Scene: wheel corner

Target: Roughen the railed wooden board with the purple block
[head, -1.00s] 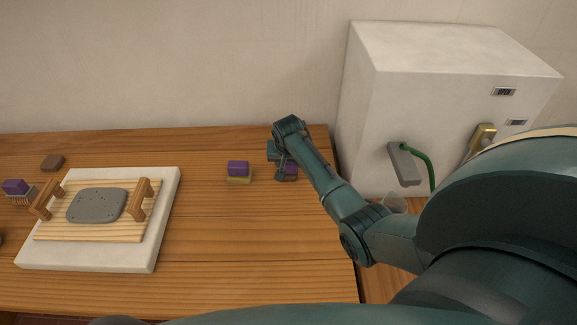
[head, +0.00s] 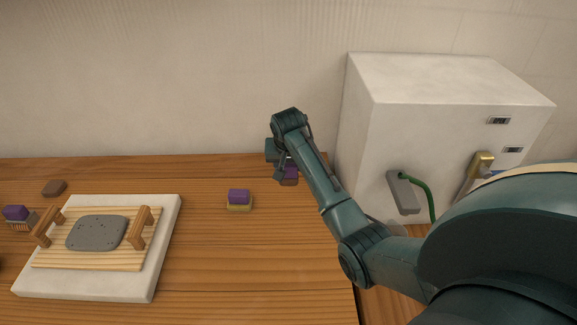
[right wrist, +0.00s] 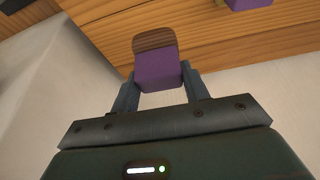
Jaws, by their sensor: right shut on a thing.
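The railed wooden board (head: 75,257) lies at the left on a thick white slab (head: 165,222). It has a wooden rail on each side and a grey speckled patch (head: 97,233) between them. My right gripper (head: 284,173) is shut on a purple block with a brown underside (head: 291,171), near the back right of the table and far from the board. It appears raised off the tabletop. In the right wrist view the block (right wrist: 157,72) sits between both fingers (right wrist: 159,84), its brown face pointing away. My left gripper is out of view.
A purple block with a yellow base (head: 239,199) stands on the table (head: 235,255) between the board and my right gripper. A purple-topped brush (head: 17,214) and a brown block (head: 54,188) are at the left. A large white box (head: 440,120) stands right of the table.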

